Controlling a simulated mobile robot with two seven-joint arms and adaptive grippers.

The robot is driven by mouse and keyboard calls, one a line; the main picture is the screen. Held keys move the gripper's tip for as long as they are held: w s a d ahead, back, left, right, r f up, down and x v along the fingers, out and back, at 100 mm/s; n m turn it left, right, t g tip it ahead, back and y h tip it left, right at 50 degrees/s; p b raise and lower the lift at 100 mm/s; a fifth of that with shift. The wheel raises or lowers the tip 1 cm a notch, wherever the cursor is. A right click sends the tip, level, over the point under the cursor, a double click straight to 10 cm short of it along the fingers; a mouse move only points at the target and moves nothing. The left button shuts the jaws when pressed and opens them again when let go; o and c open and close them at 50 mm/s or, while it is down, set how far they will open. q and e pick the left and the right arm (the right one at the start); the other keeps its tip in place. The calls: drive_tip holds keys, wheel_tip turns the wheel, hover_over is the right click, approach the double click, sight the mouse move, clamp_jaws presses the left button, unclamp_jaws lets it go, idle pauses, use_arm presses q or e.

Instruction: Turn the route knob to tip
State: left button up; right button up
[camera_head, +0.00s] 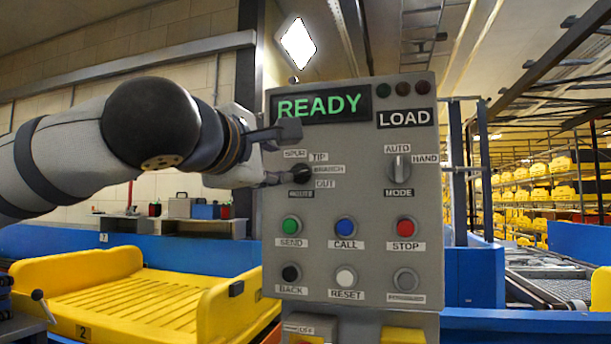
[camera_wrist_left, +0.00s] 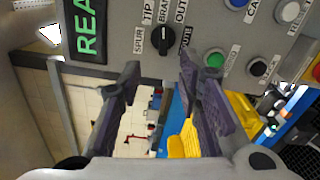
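The route knob (camera_head: 302,173) is a black round knob on the left of the grey control panel (camera_head: 345,220). Labels SPUR, TIP (camera_head: 319,157), BRANCH and OUT stand around it. In the left wrist view the knob (camera_wrist_left: 163,39) shows a light pointer line that seems to face BRANCH. My left gripper (camera_head: 280,155) is at the panel's left edge, by the knob. In the wrist view its two fingers (camera_wrist_left: 158,72) are apart, with the knob showing ahead between the tips and nothing held. Contact cannot be told. My right gripper is not in view.
A green READY display (camera_head: 318,104) and a LOAD sign top the panel. The mode knob (camera_head: 398,168) is right of the route knob. Send (camera_head: 291,226), call (camera_head: 346,227) and stop (camera_head: 406,228) buttons sit below. A yellow tray (camera_head: 120,290) lies at left.

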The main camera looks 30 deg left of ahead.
sight(296, 172)
use_arm(q)
drive_tip(key=x, duration=0.3)
drive_tip(key=b+x, duration=0.1)
drive_tip(key=x, duration=0.2)
drive_tip(key=b+x, duration=0.1)
drive_tip(key=x, duration=0.3)
drive_tip(key=shift+f, duration=0.4)
drive_tip(key=shift+w+a+r, duration=0.1)
drive_tip(key=shift+w+r, duration=0.1)
drive_tip(key=shift+w, duration=0.1)
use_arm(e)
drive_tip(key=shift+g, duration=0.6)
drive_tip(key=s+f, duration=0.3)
use_arm(q)
clamp_jaws()
